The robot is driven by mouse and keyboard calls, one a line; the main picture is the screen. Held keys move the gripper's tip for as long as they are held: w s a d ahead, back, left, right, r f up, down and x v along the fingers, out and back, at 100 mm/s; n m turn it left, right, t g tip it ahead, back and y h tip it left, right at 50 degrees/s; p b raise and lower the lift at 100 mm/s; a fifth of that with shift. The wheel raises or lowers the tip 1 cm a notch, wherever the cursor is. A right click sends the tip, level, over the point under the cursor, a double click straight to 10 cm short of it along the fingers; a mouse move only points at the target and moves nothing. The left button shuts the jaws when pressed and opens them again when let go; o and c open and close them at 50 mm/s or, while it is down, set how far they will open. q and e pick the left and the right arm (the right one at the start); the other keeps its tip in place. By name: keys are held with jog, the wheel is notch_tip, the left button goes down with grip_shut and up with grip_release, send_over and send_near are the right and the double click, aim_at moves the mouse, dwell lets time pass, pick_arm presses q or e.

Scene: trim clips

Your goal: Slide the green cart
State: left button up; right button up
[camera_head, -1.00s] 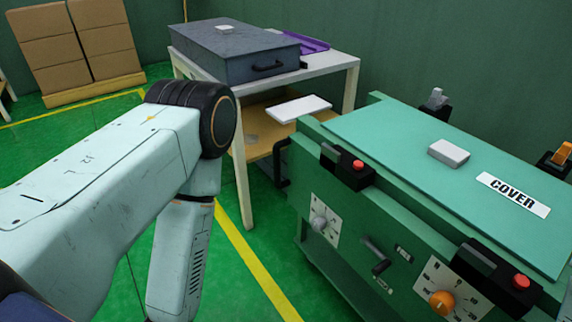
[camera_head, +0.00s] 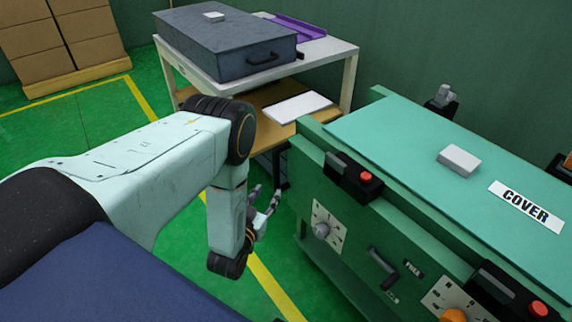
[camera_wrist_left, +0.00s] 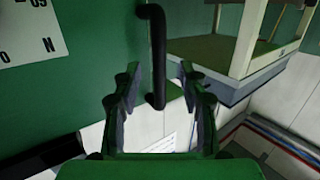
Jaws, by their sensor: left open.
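The green cart (camera_head: 340,225) stands at the right in the head view, with a teal top labelled COVER. Its black side handle (camera_head: 284,168) is at its left end, partly hidden in the head view. My left gripper (camera_head: 268,198) is open and empty, low beside the cart's left end. In the left wrist view the black handle (camera_wrist_left: 158,55) runs upright between and beyond the open fingers (camera_wrist_left: 159,68). I cannot tell whether they touch it. My right gripper is not in view.
A white-framed table (camera_head: 345,50) with a dark grey case (camera_head: 225,45) and a purple tray (camera_head: 300,27) stands behind the cart. Red-button black boxes (camera_head: 352,178) and knobs stick out from the cart's front. Cardboard boxes (camera_head: 95,40) stand at the far left. Green floor is open between.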

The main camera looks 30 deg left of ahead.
aim_at(275, 173)
pick_arm(q)
jog(key=shift+t, duration=0.7)
jog(key=shift+w+a+r+b, duration=0.25)
jog(key=shift+w+r+b, duration=0.15)
jog(key=shift+w, duration=0.95)
jog(key=shift+w+a+r+b, duration=0.2)
jog(key=shift+w+r+b, duration=0.2)
jog(key=shift+w, duration=0.95)
jog(key=shift+w+a+r+b, duration=0.25)
jog(key=shift+w+r+b, duration=0.15)
jog(key=shift+w, duration=0.95)
jog(key=shift+c, duration=0.3)
grip_shut()
